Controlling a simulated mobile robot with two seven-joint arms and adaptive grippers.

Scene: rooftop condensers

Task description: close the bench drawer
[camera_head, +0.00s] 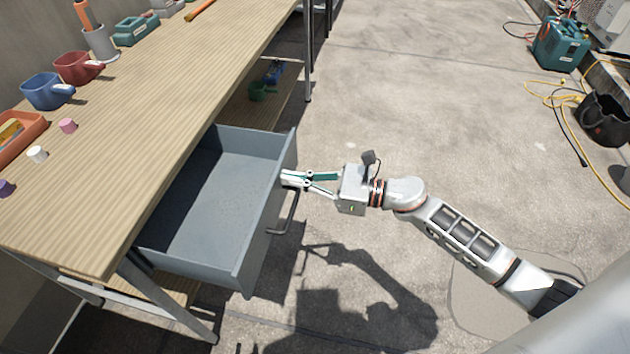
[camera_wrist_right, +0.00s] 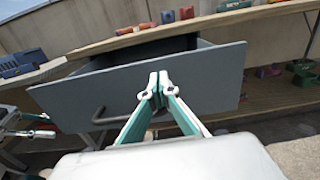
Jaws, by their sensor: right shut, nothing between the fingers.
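The bench drawer (camera_head: 215,180) is grey-blue, pulled well out from under the wooden bench top (camera_head: 150,115), and looks empty inside. Its front panel (camera_wrist_right: 215,80) spans the right wrist view, with a dark bar handle (camera_wrist_right: 115,117) low on it. The handle also shows in the head view on the outer face of the front. My right gripper (camera_head: 285,179) is shut and empty, with its fingertips at the drawer front, above the handle. In the right wrist view the fingertips (camera_wrist_right: 159,85) lie against or just before the panel; contact is hard to tell. My left gripper is not in view.
Mugs, an orange tray (camera_head: 20,140) and small coloured pieces stand on the bench top. A lower shelf (camera_head: 275,100) holds a green mug. Bench legs flank the drawer. Open concrete floor lies to the right, with a black bucket (camera_head: 603,120) and yellow cable at far right.

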